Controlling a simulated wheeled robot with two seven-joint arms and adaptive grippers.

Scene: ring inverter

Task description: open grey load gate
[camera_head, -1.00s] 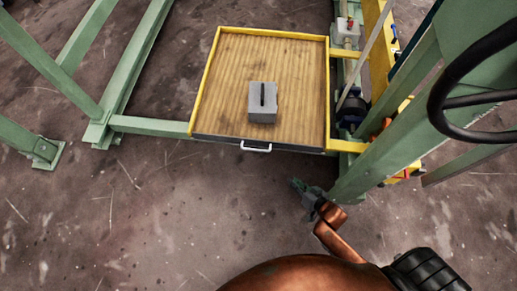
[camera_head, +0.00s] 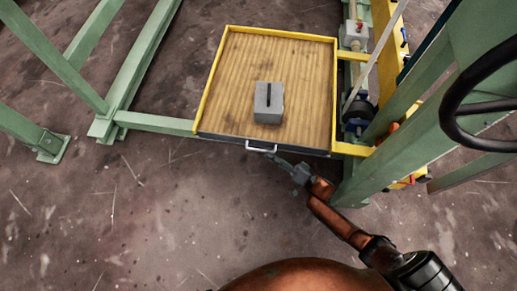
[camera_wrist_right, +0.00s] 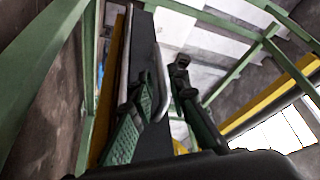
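The grey load gate (camera_head: 222,139) is a dark, narrow panel along the front edge of the yellow-rimmed wooden tray; it stands upright. Its pale bar handle (camera_head: 261,149) sticks out at the middle. In the right wrist view the gate (camera_wrist_right: 142,55) runs up the picture with the handle (camera_wrist_right: 164,75) along its side. My right gripper (camera_head: 278,158) is at the right end of the handle. In the wrist view its fingers (camera_wrist_right: 165,92) are apart, one on each side of the handle. Whether either touches it I cannot tell. My left gripper is not in view.
A grey block with a dark slot (camera_head: 268,103) stands on the wooden tray (camera_head: 305,60). A green post (camera_head: 385,165) and a black hand wheel rim (camera_head: 452,105) are close on the right.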

